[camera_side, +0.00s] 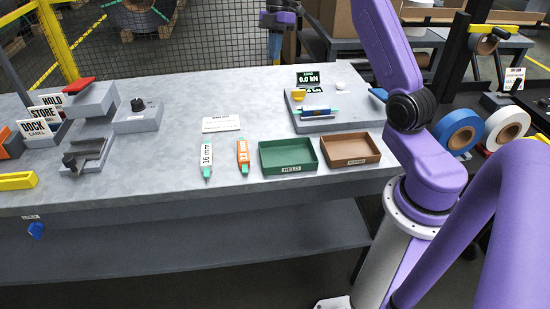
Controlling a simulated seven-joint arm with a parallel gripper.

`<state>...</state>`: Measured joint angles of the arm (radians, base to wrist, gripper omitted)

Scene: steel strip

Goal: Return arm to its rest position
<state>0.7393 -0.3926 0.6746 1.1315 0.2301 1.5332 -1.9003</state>
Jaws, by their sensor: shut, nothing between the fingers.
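My purple arm rises at the right of the side view, bends at a dark joint and leaves the picture at the top. My gripper (274,57) hangs at the top middle, pointing down in front of the mesh fence behind the bench. It is shut and empty, and apart from everything on the grey bench (150,160). Its fingers are small and dark here. The arm link between the top edge and the wrist is out of view.
The bench holds a green tray (263,171), a brown tray (327,164), a 16 mm marker (206,158), an orange marker (243,156) and a grey test stand (300,125) bearing a blue-green piece (318,113). Grey fixtures (95,100) stand left. Tape rolls (460,130) hang right.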

